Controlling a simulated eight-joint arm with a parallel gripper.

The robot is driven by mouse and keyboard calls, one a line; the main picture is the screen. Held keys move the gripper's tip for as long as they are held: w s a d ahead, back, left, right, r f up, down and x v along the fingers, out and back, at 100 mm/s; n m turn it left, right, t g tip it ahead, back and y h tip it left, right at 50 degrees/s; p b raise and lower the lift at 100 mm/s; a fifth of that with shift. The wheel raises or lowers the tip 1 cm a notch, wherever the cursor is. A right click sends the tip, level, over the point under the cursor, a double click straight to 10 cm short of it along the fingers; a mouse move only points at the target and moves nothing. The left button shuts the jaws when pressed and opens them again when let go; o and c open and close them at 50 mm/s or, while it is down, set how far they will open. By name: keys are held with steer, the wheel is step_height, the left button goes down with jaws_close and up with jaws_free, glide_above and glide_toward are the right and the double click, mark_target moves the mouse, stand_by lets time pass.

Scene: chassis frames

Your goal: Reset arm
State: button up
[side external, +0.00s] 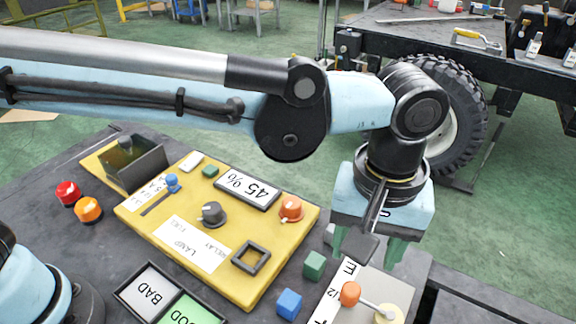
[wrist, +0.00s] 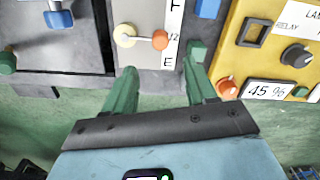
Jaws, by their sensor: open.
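My gripper (side external: 378,248) hangs from my light blue arm, pointing down, at the right side of the yellow control panel (side external: 188,266). Its two green fingers are apart with nothing between them in the wrist view (wrist: 160,90). Below it lies a grey-white plate (side external: 350,310) with an orange knob (side external: 349,293) on a lever and a pale yellow knob (side external: 388,314). In the wrist view the orange knob (wrist: 160,40) and pale knob (wrist: 125,35) lie beyond the fingertips. A green cube (side external: 314,265) and a blue cube (side external: 289,304) sit between panel and plate.
The panel carries a grey dial (side external: 212,213), an orange dial (side external: 291,208), a blue slider knob (side external: 172,182) and a black square frame (side external: 251,257). Red (side external: 67,192) and orange (side external: 89,209) buttons stand at left. BAD (side external: 150,291) and GOOD (side external: 193,311) plates lie in front. A wheeled bench (side external: 420,28) stands behind.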

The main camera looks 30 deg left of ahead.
steer(key=shift+a+r, duration=0.1)
steer(key=w+a+r+m+t+h, duration=0.1)
steer(key=w+a+r+t, duration=0.1)
steer(key=a, duration=0.8)
steer(key=w+a+r+t+h, duration=0.1)
steer(key=w+a+r, duration=0.15)
steer(key=a, duration=0.65)
steer(key=s+a+f+m+t+y, duration=0.1)
steer(key=s+a+f+t, duration=0.1)
steer(key=a, duration=0.6)
steer(key=s+a+f+m+t+y, duration=0.1)
steer(key=s+a+f+t, duration=0.1)
steer(key=a, duration=0.7)
steer(key=shift+s+a+f, duration=0.15)
steer(key=shift+s+f, duration=0.3)
steer(key=shift+s, duration=0.2)
